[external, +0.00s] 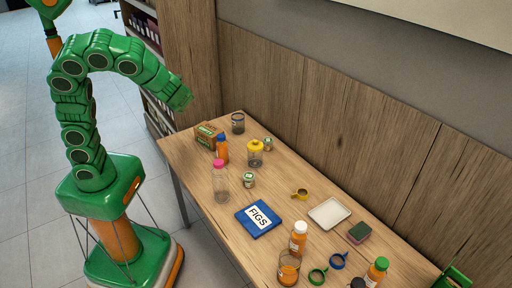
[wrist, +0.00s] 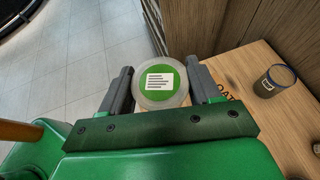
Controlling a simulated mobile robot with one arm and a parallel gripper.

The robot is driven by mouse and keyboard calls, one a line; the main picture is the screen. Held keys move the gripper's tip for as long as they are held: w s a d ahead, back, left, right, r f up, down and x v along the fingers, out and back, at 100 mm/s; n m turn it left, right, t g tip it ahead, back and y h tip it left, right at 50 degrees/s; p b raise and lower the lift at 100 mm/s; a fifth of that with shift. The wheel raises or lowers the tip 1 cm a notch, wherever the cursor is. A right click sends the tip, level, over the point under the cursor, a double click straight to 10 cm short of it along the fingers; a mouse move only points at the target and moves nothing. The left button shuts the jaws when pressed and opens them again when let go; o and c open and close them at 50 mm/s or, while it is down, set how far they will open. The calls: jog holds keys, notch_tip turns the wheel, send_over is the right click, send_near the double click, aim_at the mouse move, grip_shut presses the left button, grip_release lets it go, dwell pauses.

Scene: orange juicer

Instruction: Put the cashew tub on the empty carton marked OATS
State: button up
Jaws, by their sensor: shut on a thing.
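My gripper (wrist: 163,88) is shut on a round tub (wrist: 160,82) with a green top and a white label, seen from above between the two dark fingers. The label's print is too small to read. In the external view my gripper (external: 181,97) is raised above the far left end of the table, and the held tub cannot be made out there. A brown carton (external: 205,135) with green print stands at that end of the table, below and right of my gripper. In the wrist view, dark letters reading "OAT" (wrist: 225,93) show beside the right finger, partly hidden.
A clear jar (wrist: 277,80) stands near the carton. An orange bottle (external: 222,149), a yellow-topped jar (external: 255,153) and a pink-capped bottle (external: 220,182) stand nearby. A blue FIGS box (external: 259,219) lies mid-table. A wooden panel (external: 300,85) rises behind the table.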

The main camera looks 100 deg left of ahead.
jog(key=shift+f, duration=2)
jog(key=w+a+f, duration=0.4)
jog(key=w+a, duration=0.2)
jog(key=a, duration=0.1)
send_over(208, 129)
jog(key=shift+a+f, duration=0.1)
jog(key=shift+f, duration=4.45)
jog(key=shift+f, duration=0.1)
jog(key=o, duration=1.1)
